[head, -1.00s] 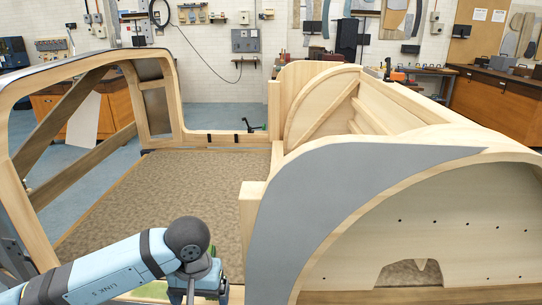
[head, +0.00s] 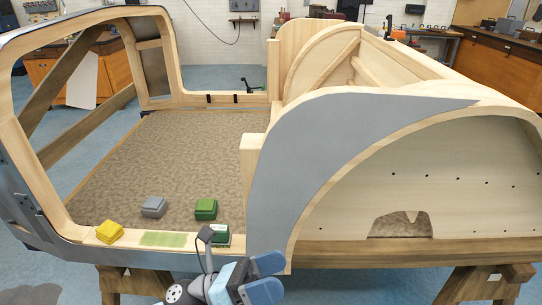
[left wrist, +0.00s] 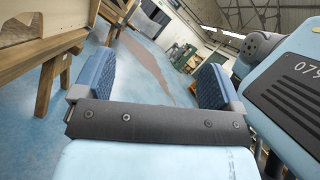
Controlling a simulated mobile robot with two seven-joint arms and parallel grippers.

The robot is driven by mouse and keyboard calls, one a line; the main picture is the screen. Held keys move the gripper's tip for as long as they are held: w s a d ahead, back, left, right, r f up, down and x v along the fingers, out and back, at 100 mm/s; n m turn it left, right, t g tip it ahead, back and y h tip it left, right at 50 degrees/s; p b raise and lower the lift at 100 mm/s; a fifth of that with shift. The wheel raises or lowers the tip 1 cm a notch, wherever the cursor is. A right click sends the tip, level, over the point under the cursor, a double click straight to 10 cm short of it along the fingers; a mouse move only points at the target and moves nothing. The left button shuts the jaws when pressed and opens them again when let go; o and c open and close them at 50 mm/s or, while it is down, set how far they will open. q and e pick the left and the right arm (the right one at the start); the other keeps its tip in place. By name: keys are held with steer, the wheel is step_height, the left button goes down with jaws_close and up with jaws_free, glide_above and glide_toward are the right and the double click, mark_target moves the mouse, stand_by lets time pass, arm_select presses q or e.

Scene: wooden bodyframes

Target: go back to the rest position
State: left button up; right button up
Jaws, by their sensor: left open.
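My left gripper (head: 268,278) is at the bottom middle of the head view, in front of the near sill of the wooden bodyframe (head: 195,138). Its two blue fingers are apart, with nothing between them. In the left wrist view the same gripper (left wrist: 156,80) is open and empty, with blue floor beyond the fingers. My right gripper is in neither view.
A yellow block (head: 109,232) sits on the sill left of a green patch (head: 162,239). A grey block (head: 154,207) and a green block (head: 206,209) lie behind the sill. A trestle (head: 489,282) stands at right. Blue floor (head: 365,287) is open below.

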arm_select(q)
steer(key=w+a+f+n+t+y, duration=0.2)
steer(key=a+f+n+t+y, duration=0.4)
steer(key=n, duration=0.8)
steer(key=w+a+f+n+t+y, duration=0.2)
steer(key=a+f+n+t+y, duration=0.3)
steer(key=n+t, duration=0.6)
steer(key=s+a+f+n+g+y, duration=0.45)
steer(key=f+n, duration=0.25)
steer(key=n, duration=0.2)
steer(key=s+a+f+n+g+y, duration=0.35)
steer(key=s+f+n, duration=0.25)
steer(key=f+n, duration=0.25)
step_height(320, 180, up, 16)
steer(key=s+p, duration=0.1)
steer(key=p, duration=2)
steer(key=shift+s+a+r+g+p, duration=0.2)
steer(key=shift+s+a+g+p, duration=0.05)
steer(key=shift+a+g+p, duration=0.15)
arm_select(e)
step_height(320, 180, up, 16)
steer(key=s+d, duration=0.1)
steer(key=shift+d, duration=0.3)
arm_select(q)
steer(key=shift+n, duration=0.25)
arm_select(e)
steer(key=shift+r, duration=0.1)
